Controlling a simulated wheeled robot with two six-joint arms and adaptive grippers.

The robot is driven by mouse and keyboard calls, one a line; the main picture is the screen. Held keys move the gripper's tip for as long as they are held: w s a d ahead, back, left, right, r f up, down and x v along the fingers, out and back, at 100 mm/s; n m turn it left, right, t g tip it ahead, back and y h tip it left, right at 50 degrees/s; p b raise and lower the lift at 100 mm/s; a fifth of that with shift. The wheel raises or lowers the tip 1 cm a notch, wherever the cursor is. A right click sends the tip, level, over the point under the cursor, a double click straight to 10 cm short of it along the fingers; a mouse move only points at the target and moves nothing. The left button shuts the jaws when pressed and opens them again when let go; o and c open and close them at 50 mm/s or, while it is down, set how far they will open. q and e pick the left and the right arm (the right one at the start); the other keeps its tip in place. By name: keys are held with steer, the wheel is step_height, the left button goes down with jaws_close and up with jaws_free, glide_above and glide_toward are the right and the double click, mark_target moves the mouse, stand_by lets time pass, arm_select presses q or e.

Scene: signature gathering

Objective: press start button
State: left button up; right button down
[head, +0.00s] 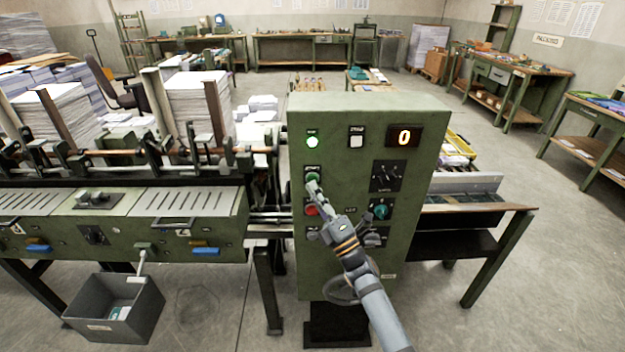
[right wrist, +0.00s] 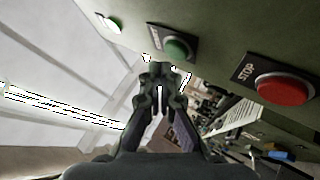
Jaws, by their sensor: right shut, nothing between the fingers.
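The green start button (head: 312,178) sits on the front of the green control cabinet (head: 340,270), on a black label plate. It also shows in the right wrist view (right wrist: 177,48). My right gripper (head: 314,188) is shut and empty, with its fingertips just below the start button in the head view. In the right wrist view the closed fingertips (right wrist: 160,72) point towards the button; I cannot tell whether they touch it. The red stop button (head: 310,209) is below, and large in the right wrist view (right wrist: 283,88). My left gripper is not in view.
Above the buttons are a lit green lamp (head: 312,142) and a display (head: 404,137) reading 0. A black dial (head: 388,176) and a teal knob (head: 380,210) are to the right. The gathering machine (head: 190,203) with paper stacks (head: 198,100) stands left of the cabinet.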

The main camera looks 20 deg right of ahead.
steer(key=shift+s+a+p, duration=0.25)
steer(key=shift+s, duration=0.55)
steer(key=shift+s+a+p, duration=0.2)
steer(key=shift+s+p, duration=0.1)
steer(key=shift+s, duration=0.5)
steer(key=shift+s+a+p, duration=0.25)
steer(key=shift+s, duration=0.55)
